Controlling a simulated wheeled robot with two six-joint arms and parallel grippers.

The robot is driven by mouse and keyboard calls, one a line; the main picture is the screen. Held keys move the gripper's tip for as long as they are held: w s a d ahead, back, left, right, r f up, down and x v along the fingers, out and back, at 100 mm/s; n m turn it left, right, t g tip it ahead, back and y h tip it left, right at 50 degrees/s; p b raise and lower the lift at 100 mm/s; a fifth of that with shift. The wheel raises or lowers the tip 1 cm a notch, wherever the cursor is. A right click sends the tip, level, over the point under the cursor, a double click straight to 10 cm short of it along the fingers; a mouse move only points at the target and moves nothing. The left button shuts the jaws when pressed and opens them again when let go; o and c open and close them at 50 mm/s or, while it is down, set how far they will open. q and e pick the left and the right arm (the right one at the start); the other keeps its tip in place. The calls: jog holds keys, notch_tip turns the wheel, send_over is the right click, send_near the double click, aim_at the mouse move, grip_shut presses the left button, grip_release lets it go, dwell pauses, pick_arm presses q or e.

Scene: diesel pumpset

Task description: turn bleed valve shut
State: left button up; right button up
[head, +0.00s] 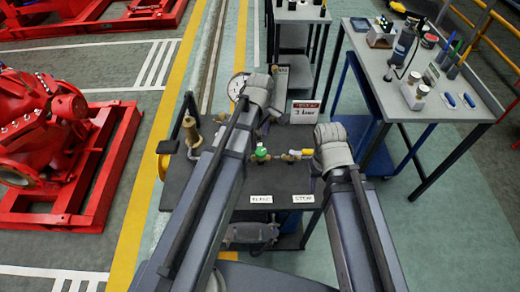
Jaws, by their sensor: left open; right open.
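A small valve with a green handle (262,153) stands on the dark top of a cart (285,178), behind a white label (261,198) that seems to read BLEED. My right gripper (330,148) is open, right of the yellow fitting. Whether it touches that fitting is unclear. The fingers of both grippers are mostly hidden by my own wrists.
A grey workbench (440,105) with bottles and tools is at right. Red machinery (45,140) is at left.

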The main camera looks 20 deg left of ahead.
aim_at(260, 151)
pick_arm(q)
notch_tip(260, 151, down, 7)
jog(key=b, duration=0.6)
pick_arm(e)
notch_tip(260, 151, down, 7)
jog(key=shift+r, duration=0.1)
pick_arm(q)
jog(key=shift+r, duration=0.1)
jog(key=shift+c, duration=0.2)
grip_shut()
